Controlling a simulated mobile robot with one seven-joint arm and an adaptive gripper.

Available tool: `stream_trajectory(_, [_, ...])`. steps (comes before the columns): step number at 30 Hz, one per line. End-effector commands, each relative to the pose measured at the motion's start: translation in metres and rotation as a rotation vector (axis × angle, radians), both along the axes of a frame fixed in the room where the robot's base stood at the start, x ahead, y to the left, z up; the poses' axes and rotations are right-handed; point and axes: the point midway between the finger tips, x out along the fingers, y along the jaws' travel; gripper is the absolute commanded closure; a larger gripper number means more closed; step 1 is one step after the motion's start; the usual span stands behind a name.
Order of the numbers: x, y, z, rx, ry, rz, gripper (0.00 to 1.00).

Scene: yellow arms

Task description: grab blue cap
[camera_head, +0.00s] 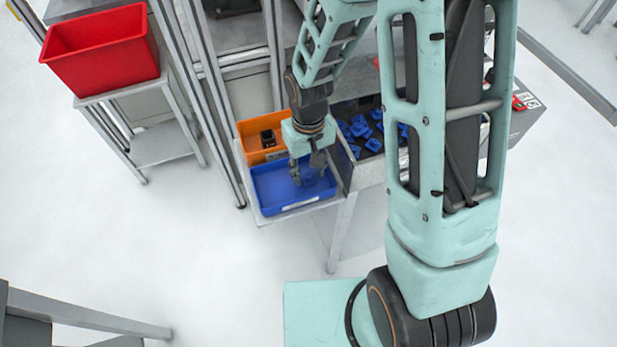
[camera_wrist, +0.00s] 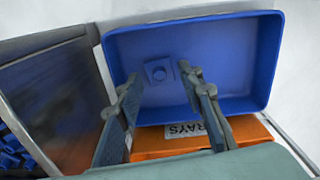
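A blue cap (camera_wrist: 160,70), squarish with a round raised middle, lies on the floor of the blue tray (camera_wrist: 262,60) in the wrist view. The cap is hard to make out in the head view, where the blue tray (camera_head: 292,208) stands at the centre. My gripper (camera_head: 307,170) points down over this tray. In the wrist view my gripper (camera_wrist: 157,80) is open, with its fingers apart and the cap showing between and just beyond the tips. Nothing is held. Whether the fingertips are at the cap's height cannot be told.
More blue caps (camera_head: 359,129) lie in a metal-sided bin right of the tray. An orange bin (camera_head: 254,157) with a dark object stands directly behind the tray. A red bin (camera_head: 100,55) sits on a stand at upper left. Metal frame posts rise behind.

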Motion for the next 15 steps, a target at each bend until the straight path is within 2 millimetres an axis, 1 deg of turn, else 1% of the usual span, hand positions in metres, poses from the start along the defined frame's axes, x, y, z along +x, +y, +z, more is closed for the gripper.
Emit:
stream_trajectory(1, [-0.0008, 0.0001, -0.0066, -0.001, 0.003, 0.001, 0.65])
stream_trajectory(4, [-0.0004, 0.0002, -0.013, 0.0, 0.001, 0.0, 0.65])
stream_trajectory(11, [-0.0001, 0.0001, -0.0143, 0.0, -0.001, 0.0, 0.65])
stream_trajectory(12, [0.0, 0.0, -0.0143, 0.0, -0.001, 0.0, 0.66])
stream_trajectory(15, [0.0, 0.0, -0.0142, 0.0, -0.001, 0.0, 0.77])
